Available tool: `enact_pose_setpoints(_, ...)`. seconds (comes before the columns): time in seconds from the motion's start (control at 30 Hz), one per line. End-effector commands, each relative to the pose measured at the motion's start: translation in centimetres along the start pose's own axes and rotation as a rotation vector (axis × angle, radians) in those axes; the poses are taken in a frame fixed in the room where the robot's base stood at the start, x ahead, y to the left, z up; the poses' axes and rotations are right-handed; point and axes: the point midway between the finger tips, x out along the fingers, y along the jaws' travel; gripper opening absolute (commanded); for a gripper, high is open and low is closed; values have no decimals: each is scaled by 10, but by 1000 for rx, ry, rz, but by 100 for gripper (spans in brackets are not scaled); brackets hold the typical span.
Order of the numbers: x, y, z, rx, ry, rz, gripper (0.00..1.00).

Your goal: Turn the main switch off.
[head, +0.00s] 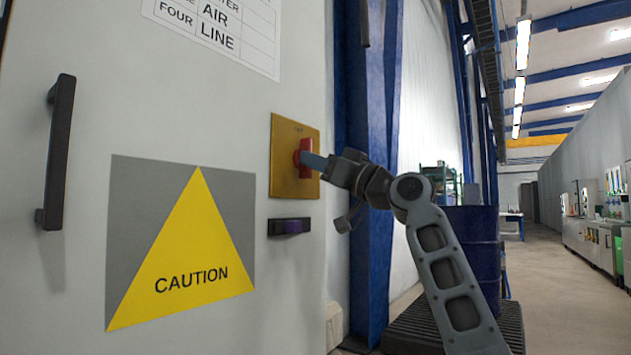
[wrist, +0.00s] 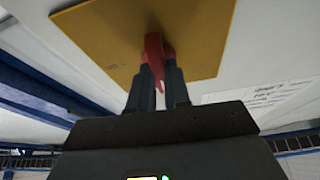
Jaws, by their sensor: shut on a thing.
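The main switch is a red knob (head: 303,157) on a yellow plate (head: 284,178), mounted on the grey cabinet door. My gripper (head: 312,160) reaches in from the right, at the knob. In the wrist view, the two dark fingers of my gripper (wrist: 160,75) stand on both sides of the red knob (wrist: 153,48), with the yellow plate (wrist: 200,30) behind it. The gripper is shut on the knob. The fingers hide part of the knob, and I cannot read the small marking above it.
A black door handle (head: 58,150) is at the left of the cabinet. A yellow caution sign (head: 190,260) lies left of the switch, and a small dark latch (head: 289,227) is below it. A blue column (head: 365,120) and a blue drum (head: 475,240) stand to the right.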

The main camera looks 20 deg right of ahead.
Motion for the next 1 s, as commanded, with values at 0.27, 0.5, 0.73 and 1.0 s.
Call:
enact_pose_setpoints(0.27,0,1,3,-62,-4,-26,0)
enact_pose_setpoints(0.5,0,1,2,-72,-4,-30,0)
enact_pose_setpoints(0.73,0,1,2,-71,-4,-30,19)
enact_pose_setpoints(1.0,0,1,1,-71,-2,-29,43)
